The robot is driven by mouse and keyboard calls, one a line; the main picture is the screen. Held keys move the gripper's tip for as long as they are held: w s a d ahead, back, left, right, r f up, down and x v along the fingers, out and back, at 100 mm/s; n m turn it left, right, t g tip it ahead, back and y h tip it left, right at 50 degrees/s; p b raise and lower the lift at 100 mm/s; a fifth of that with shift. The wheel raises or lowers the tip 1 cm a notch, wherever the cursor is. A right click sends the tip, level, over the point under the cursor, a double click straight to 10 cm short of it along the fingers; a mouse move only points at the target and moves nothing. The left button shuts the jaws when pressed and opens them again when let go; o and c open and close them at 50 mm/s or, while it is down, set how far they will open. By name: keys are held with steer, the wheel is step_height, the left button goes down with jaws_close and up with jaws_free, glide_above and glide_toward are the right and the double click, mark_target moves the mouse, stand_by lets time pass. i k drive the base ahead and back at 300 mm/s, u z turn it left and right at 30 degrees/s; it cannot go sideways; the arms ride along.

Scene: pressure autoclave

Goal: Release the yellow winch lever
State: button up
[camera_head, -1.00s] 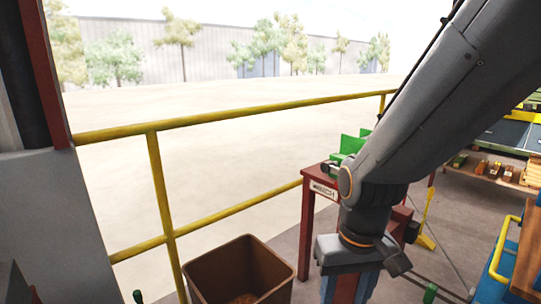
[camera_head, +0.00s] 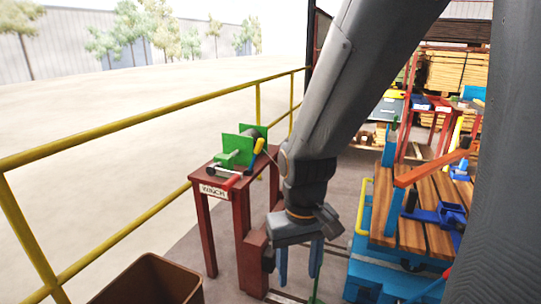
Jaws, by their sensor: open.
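The green winch (camera_head: 232,146) stands on a dark red table with a WINCH label (camera_head: 214,191), left of my arm. A short yellow lever (camera_head: 259,146) sticks up at the winch's right side.
A yellow railing (camera_head: 150,119) runs behind the winch table. A brown bin (camera_head: 150,278) stands at the lower left. A blue-framed cart with wooden planks (camera_head: 411,236) and an orange bar (camera_head: 432,162) stand close on the right. Lumber stacks are behind.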

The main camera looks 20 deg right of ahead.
mark_target(249, 171)
steer(key=z, duration=0.7)
steer(key=i, duration=0.55)
